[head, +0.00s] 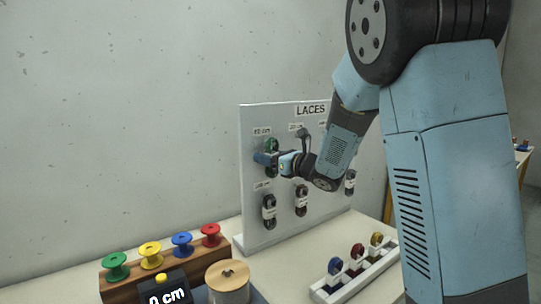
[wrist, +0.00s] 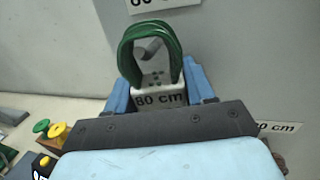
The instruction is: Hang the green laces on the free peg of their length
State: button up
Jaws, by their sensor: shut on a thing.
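The green laces (wrist: 150,45) are a looped bundle in a white band that reads 80 cm (wrist: 160,98). My gripper (head: 268,158) is shut on them, with a blue finger on each side of the band in the wrist view. The laces (head: 271,144) are upright at the upper left of the LACES board (head: 254,236), under a length label (head: 262,131). In the wrist view a grey peg (wrist: 152,48) shows inside the loop. I cannot tell whether the loop hangs on it. The label above it is cut off at the top.
Dark laces hang lower on the board at left (head: 269,208), middle (head: 301,200) and right (head: 350,183). A white rack (head: 376,268) with three lace bundles stands in front at right. Several coloured spools on a wooden block (head: 120,284) and a display (head: 166,294) are at left.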

jog(key=shift+w+a, duration=0.1)
jog(key=shift+a, duration=0.45)
jog(key=o, duration=0.9)
jog(key=shift+f, duration=0.1)
jog(key=shift+o, duration=0.9)
jog(key=shift+d, duration=0.15)
jog(key=shift+o, duration=0.5)
jog(key=shift+s+d+f, duration=0.1)
jog(key=shift+d+f, duration=0.3)
jog(key=shift+d, duration=0.2)
jog(key=shift+s+d+f, duration=0.1)
jog(key=shift+d+f, duration=0.25)
jog(key=shift+d, duration=0.25)
jog(key=s+d+r+m+h, duration=0.1)
jog(key=s+d+m+h, duration=0.6)
jog(key=d+m, duration=0.6)
jog(key=s+d+r+m+h, duration=0.2)
jog(key=s+d+m+h, duration=0.45)
jog(key=d+m, duration=0.65)
jog(key=s+a+f+m+g, duration=0.2)
jog(key=s+m+g, duration=0.1)
jog(key=s+m, duration=0.7)
jog(key=s+a+f+m+g, duration=0.2)
jog(key=s+a+m+g, duration=0.1)
jog(key=s+m, duration=0.6)
jog(key=shift+s+a+m, duration=0.3)
jog(key=shift+s+m, duration=0.1)
jog(key=shift+s, duration=0.5)
